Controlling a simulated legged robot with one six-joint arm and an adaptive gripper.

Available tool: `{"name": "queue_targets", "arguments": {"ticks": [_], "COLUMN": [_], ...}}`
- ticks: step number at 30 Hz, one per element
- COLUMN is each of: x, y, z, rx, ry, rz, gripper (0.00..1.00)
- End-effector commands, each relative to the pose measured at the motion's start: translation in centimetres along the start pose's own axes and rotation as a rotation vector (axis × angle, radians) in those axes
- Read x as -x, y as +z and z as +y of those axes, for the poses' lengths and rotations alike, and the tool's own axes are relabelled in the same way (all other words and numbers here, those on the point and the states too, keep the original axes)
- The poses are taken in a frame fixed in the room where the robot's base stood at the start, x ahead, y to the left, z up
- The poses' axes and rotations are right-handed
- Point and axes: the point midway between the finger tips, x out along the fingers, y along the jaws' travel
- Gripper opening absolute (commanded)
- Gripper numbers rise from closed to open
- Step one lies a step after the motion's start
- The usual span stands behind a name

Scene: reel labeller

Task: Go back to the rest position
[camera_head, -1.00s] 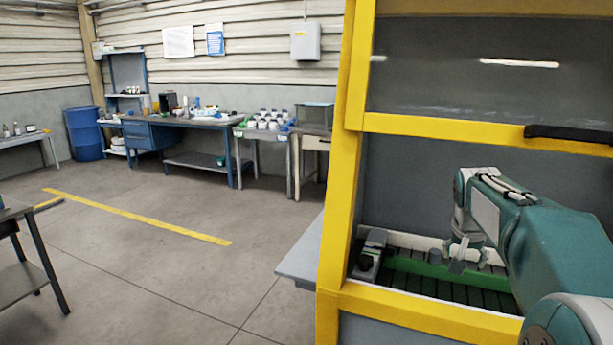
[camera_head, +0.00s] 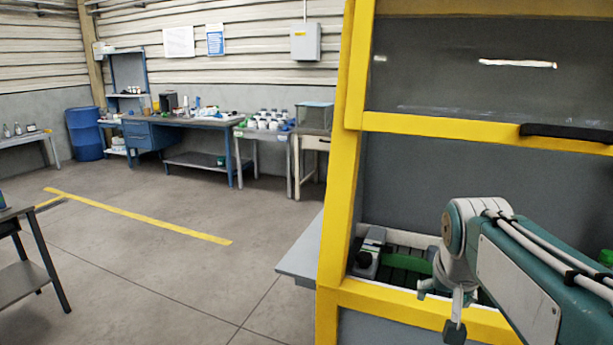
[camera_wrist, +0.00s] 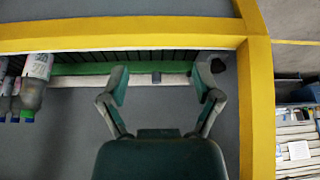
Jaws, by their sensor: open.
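My gripper (camera_head: 440,308) hangs open in front of the lower yellow bar of the machine's frame in the head view. In the wrist view its two fingers (camera_wrist: 162,88) are spread wide, with nothing between them. The reel labeller (camera_head: 400,122) is an enclosure with a yellow frame and a dark window. Inside it, a grey and black device (camera_head: 368,254) sits at the left end of the bed, and part of the green strip is hidden by my arm.
A grey side shelf (camera_head: 302,254) juts out left of the yellow post (camera_head: 340,170). The floor (camera_head: 150,270) to the left is open. A blue workbench (camera_head: 185,123) and a blue drum (camera_head: 84,133) stand at the back.

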Motion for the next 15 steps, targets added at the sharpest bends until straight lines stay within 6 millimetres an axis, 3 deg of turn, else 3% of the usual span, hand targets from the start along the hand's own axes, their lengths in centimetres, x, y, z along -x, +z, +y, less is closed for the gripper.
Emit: {"name": "queue_targets", "arguments": {"ticks": [3,9,15], "x": [1.3,1.8,1.2], "y": [4.5,11.8,17.1], "z": [-0.9,-1.6,-1.8], "rx": [0.07,0.184,0.265], "ry": [-0.033,-0.086,-0.124], "rz": [0.016,0.039,0.057], "gripper": [0.82,0.82,0.82]}}
